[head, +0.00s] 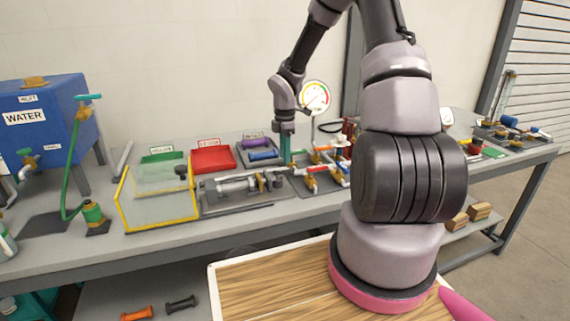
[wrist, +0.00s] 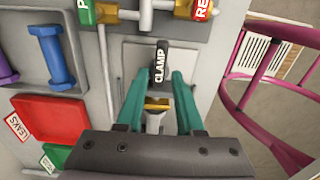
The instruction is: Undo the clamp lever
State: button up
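The clamp lever (wrist: 160,64) is a black bar marked CLAMP, seen in the wrist view just beyond my fingertips. A brass piece (wrist: 157,103) on a pale metal stem shows below it in the picture, between the fingers. My gripper (wrist: 157,82) is open, with one teal finger on each side of the lever's line and a gap on both sides. In the head view my gripper (head: 286,150) points down over the bench behind the metal pump assembly. I cannot make out the lever in the head view.
Pipework with red and yellow valve parts (wrist: 160,10) lies just beyond the lever. A blue dumbbell-shaped part (wrist: 55,57) and a red tray (wrist: 50,120) are to the left. A yellow-framed clear panel (head: 160,195) stands at the bench front.

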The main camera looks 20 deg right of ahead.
aim_at(285, 169)
notch_tip(285, 169, up, 6)
jog(key=shift+r, duration=0.2)
dwell(0.4)
